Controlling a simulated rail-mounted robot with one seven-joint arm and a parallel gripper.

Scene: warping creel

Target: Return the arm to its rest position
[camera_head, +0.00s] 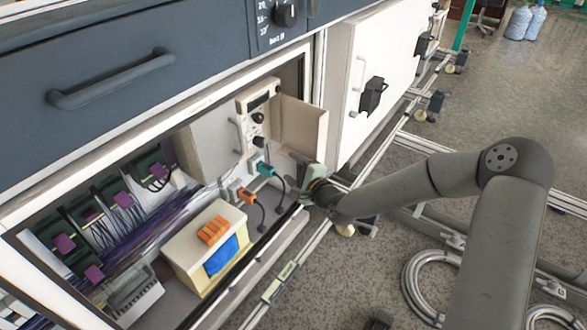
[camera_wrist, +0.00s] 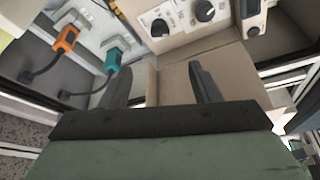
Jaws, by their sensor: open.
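My arm (camera_head: 405,182) reaches in from the right side of the head view, bent at the elbow, with its end at the cabinet's opening. My gripper (camera_wrist: 160,80) shows in the wrist view with its two dark fingers apart and nothing between them. Behind the fingers is a beige panel (camera_wrist: 182,82), seen also in the head view (camera_head: 300,127) beside the control box. In the head view, the green gripper body (camera_head: 316,186) is at the lower edge of this panel; whether it touches cannot be told.
A control box with knobs (camera_head: 257,120), a teal connector (camera_head: 264,168) and an orange connector (camera_head: 246,196) are close by. A beige box (camera_head: 186,255) with orange and blue items stands left. Floor rails (camera_head: 387,130) and a coiled hose (camera_head: 412,285) lie right; open floor (camera_head: 520,80) extends beyond.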

